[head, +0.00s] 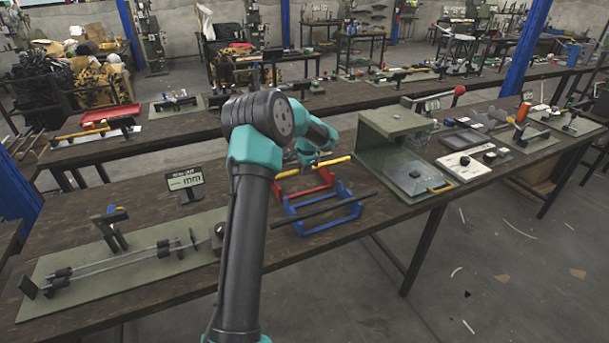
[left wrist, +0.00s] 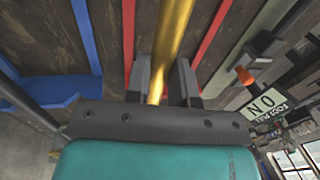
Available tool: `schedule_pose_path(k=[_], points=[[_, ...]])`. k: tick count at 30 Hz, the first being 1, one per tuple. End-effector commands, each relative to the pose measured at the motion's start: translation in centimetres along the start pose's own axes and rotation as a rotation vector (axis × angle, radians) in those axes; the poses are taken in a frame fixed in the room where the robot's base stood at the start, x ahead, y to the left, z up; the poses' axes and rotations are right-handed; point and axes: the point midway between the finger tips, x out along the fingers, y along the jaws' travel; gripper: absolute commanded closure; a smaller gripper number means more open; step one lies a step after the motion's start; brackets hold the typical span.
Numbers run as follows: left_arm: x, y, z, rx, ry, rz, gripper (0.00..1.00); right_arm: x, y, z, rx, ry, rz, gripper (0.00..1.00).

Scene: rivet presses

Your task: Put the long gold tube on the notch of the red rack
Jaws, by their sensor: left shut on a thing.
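The long gold tube (head: 338,160) lies crosswise over the red rack (head: 326,178) in the head view. My left gripper (head: 312,166) is at the tube's middle, with its fingers largely hidden by my arm. In the left wrist view, the two dark fingers (left wrist: 163,78) are shut on the gold tube (left wrist: 172,30), which runs away between them. Red rack bars (left wrist: 210,42) show on both sides of the tube. I cannot tell whether the tube touches the rack's notch. My right gripper is not in view.
A blue rack (head: 345,210) holding a dark tube (head: 318,209) stands just in front of the red rack. A green press box (head: 395,140) stands close on the right. A small display (head: 184,180) and a green fixture board (head: 125,275) lie left.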

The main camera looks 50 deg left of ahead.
Motion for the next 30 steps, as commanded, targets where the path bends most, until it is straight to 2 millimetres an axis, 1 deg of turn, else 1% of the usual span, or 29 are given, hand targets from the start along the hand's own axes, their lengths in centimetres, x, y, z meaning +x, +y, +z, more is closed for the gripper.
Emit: schedule_pose_path(k=[8, 11, 15, 18, 21, 30], points=[[0.0, -0.1, 0.0, 0.000, 0.000, -0.001, 1.00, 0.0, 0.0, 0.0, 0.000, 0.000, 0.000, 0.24], [0.1, -0.6, -0.2, 0.000, 0.000, -0.001, 1.00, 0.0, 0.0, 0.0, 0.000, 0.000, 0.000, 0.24], [2.2, -0.1, -0.2, 0.001, -0.002, 0.003, 1.00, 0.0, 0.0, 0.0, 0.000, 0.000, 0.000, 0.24], [3.2, 0.1, -0.2, 0.001, 0.000, 0.001, 1.00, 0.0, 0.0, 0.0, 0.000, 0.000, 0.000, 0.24], [3.6, 0.2, -0.2, 0.001, 0.000, 0.000, 1.00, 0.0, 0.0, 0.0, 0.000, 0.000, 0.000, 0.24], [3.7, 0.2, -0.2, 0.001, 0.001, 0.000, 1.00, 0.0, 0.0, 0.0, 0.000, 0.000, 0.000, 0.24]])
